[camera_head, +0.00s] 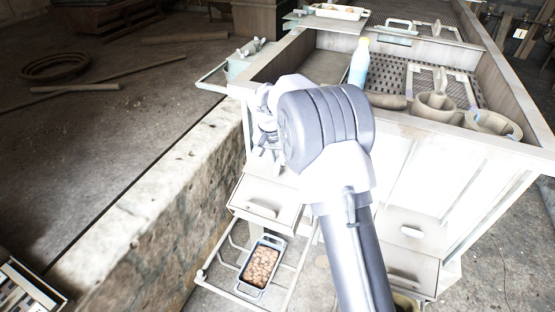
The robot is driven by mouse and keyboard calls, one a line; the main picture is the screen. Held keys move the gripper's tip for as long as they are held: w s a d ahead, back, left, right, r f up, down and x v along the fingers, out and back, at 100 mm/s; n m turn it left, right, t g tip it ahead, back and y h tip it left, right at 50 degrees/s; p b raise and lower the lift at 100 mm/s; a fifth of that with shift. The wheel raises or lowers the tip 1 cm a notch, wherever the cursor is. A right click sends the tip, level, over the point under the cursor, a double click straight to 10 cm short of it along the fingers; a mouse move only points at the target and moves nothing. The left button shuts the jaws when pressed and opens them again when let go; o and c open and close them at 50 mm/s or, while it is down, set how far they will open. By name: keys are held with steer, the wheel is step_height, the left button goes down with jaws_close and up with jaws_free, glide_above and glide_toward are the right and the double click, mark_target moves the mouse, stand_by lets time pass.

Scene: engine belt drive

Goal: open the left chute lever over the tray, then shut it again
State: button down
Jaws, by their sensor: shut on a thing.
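My gripper (267,142) is at the left front corner of the machine, partly hidden by my own wrist. It is shut on what looks like the left chute lever; the lever itself is mostly hidden, so its angle cannot be told. The left chute (258,213), a pale box front with a small handle, is below my gripper. The tray (245,281), a small pale pan with handles, sits on a wire rack under the chute. It holds several brown round pieces (261,264).
A low stone wall (150,215) runs along the left. A second pale front with handles (410,232) is right of my arm. On top stand a blue bottle (359,64), stone-coloured cups (435,106) and a white dish (338,12). The floor at left has a coil and poles.

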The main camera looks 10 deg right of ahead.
stand_by(0.3)
steer(key=c, duration=1.3)
jaws_free()
steer(key=shift+r, duration=0.1)
steer(key=p+v, duration=0.6)
steer(key=v, duration=1.1)
steer(key=shift+s+r, duration=0.1)
